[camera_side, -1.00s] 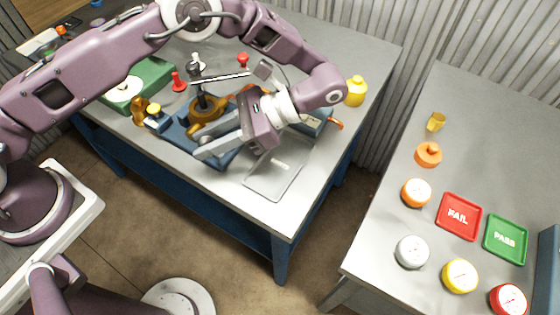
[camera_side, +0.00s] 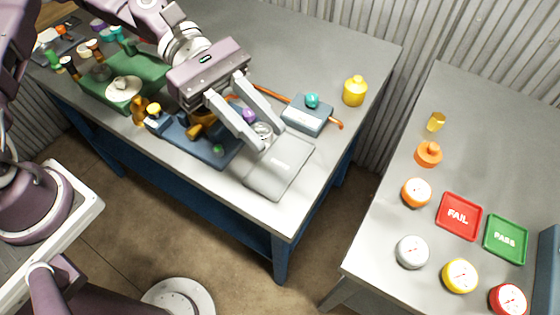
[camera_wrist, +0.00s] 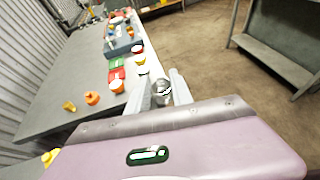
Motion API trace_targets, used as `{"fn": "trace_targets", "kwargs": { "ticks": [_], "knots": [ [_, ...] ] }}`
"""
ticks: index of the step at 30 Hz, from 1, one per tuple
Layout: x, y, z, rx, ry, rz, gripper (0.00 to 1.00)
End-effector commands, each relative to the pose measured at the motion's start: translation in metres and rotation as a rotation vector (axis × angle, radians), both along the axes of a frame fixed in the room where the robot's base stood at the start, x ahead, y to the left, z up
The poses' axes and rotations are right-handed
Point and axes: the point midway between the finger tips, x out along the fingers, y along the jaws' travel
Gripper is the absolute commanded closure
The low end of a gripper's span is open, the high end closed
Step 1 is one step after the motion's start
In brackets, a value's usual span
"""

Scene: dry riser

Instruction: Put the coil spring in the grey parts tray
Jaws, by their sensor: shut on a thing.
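The coil spring (camera_side: 262,130) is a small silvery coil between my two fingertips in the side view. In the wrist view the spring (camera_wrist: 161,88) also shows between the fingers. My gripper (camera_side: 268,134) is shut on it and holds it at the back left edge of the grey parts tray (camera_side: 272,178), apparently a little above it. The tray is a shallow, flat grey rectangle near the front corner of the bench. The lower end of the spring and its exact height over the tray cannot be made out.
A blue fixture (camera_side: 218,150) stands left of the tray. A grey-blue box with a teal knob (camera_side: 312,101) and an orange rod lie behind it. A yellow jar (camera_side: 354,91) stands at the back right. A gap separates this bench from the right table (camera_side: 480,130).

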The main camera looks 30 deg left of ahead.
Motion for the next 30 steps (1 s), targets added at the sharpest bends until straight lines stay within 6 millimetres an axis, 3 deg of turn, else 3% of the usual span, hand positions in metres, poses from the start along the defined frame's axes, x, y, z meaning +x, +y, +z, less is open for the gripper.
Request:
{"fn": "trace_targets", "kwargs": {
  "ticks": [6, 14, 22, 30],
  "knots": [
    [0.021, 0.007, 0.049, 0.007, -0.009, 0.343, 1.00],
    [0.040, 0.023, 0.087, 0.007, -0.004, 0.579, 1.00],
    [0.039, 0.021, 0.027, 0.004, 0.008, 0.577, 1.00],
    [0.039, 0.021, -0.057, 0.004, 0.009, 0.577, 1.00]
  ]
}}
